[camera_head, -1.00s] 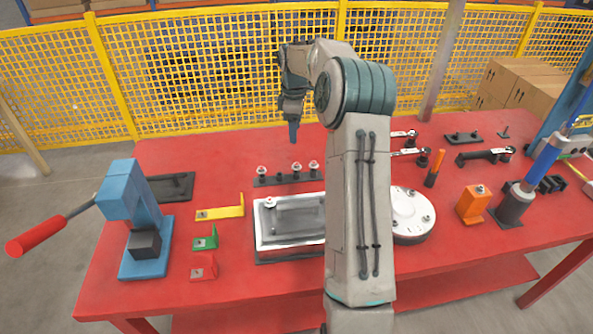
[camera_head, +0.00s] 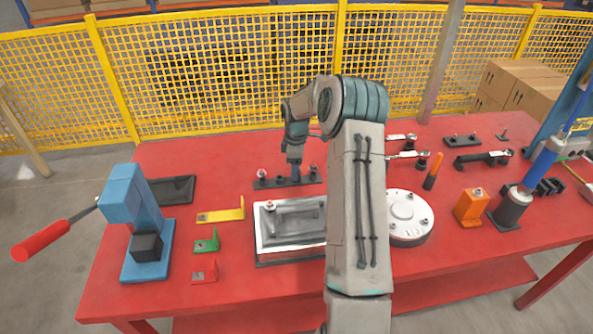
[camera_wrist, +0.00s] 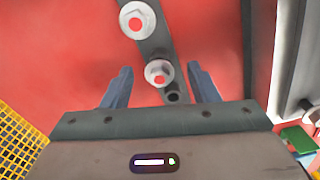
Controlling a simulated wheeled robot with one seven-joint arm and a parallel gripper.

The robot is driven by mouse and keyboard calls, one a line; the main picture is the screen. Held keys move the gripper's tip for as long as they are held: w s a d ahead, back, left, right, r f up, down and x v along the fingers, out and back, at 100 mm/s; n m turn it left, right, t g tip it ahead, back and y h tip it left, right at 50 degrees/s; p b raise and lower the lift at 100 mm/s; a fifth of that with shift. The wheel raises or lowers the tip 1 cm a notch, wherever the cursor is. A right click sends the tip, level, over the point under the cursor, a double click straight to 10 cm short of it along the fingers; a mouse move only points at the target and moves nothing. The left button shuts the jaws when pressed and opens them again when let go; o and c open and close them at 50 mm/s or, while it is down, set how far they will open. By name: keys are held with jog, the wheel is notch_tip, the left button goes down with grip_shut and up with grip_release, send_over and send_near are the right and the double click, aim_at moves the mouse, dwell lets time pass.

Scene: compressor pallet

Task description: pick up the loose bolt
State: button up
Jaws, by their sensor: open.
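A black strip holder (camera_head: 270,183) stands near the back of the red table, with silver flanged bolts in it. One bolt (camera_head: 261,173) shows at its left end and another bolt (camera_head: 313,170) near its right end; my gripper hides the middle. In the wrist view, one bolt head (camera_wrist: 159,72) with a red centre lies between my open fingers, and a second bolt (camera_wrist: 137,20) is farther up the strip. My gripper (camera_head: 295,178) points down over the strip, open and empty. I cannot tell whether a finger touches the bolt.
A silver rectangular cover (camera_head: 290,240) stands in front of the strip, with a bolt (camera_head: 270,204) at its corner. A round white flange (camera_head: 404,211) is right of my arm. A blue press (camera_head: 125,200) stands left. Bare table lies left of the strip.

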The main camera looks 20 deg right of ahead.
jog(key=shift+f, duration=0.65)
jog(key=c, duration=1)
jog(key=shift+r, duration=0.1)
